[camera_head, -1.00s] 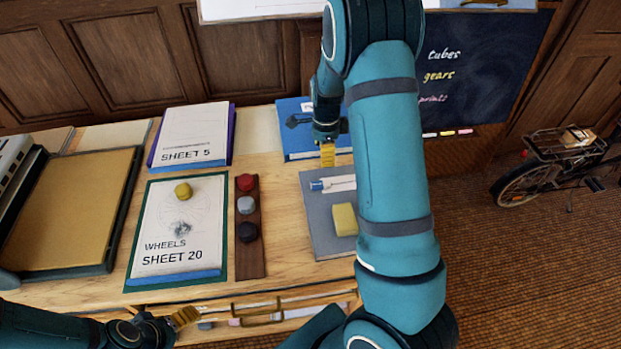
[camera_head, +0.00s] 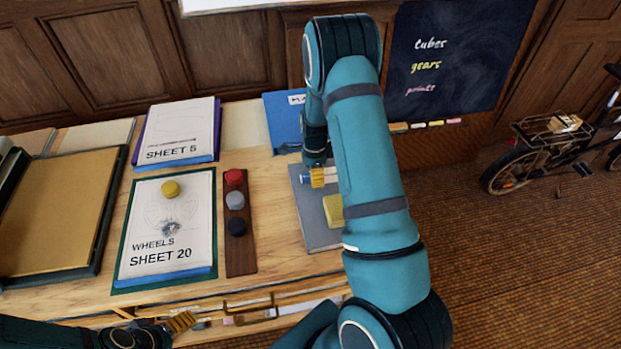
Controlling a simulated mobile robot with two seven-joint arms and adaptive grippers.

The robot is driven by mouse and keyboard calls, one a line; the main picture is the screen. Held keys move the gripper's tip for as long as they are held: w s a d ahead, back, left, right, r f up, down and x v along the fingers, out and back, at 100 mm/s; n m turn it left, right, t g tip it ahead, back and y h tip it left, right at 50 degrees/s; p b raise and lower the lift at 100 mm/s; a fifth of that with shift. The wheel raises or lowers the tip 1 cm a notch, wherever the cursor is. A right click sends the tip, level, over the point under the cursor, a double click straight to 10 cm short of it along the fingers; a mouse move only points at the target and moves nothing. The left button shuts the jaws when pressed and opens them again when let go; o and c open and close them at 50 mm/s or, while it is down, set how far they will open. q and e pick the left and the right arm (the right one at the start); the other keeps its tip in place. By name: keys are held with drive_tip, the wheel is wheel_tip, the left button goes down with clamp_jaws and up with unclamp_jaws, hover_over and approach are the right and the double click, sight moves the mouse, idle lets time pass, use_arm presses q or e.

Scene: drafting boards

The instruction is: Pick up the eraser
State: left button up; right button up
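A yellow block (camera_head: 333,209) lies on a grey mat (camera_head: 318,226) on the desk, partly hidden by my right arm. A white item with a blue end (camera_head: 304,178) lies on the same mat, farther back. I cannot tell for sure which of the two is the eraser. My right gripper (camera_head: 322,177) points down over the white and blue item and covers part of it; the gap between its fingers and any contact are unclear. My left gripper (camera_head: 181,322) is low at the desk's front edge, away from both items; its opening is unclear.
A strip with red, grey and dark knobs (camera_head: 240,257) lies left of the mat. Sheet 20 (camera_head: 150,235) bears a yellow knob (camera_head: 170,188). A blue folder (camera_head: 281,118) lies behind the mat. An open drawer (camera_head: 255,312) juts out in front.

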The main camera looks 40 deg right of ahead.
drive_tip(key=shift+f, duration=0.5)
clamp_jaws()
drive_tip(key=shift+r, duration=0.15)
wheel_tip(320, 180, up, 10)
drive_tip(key=p, duration=0.1)
drive_tip(key=shift+p, duration=0.35)
drive_tip(key=c, duration=0.7)
unclamp_jaws()
drive_tip(key=shift+c, duration=0.2)
clamp_jaws()
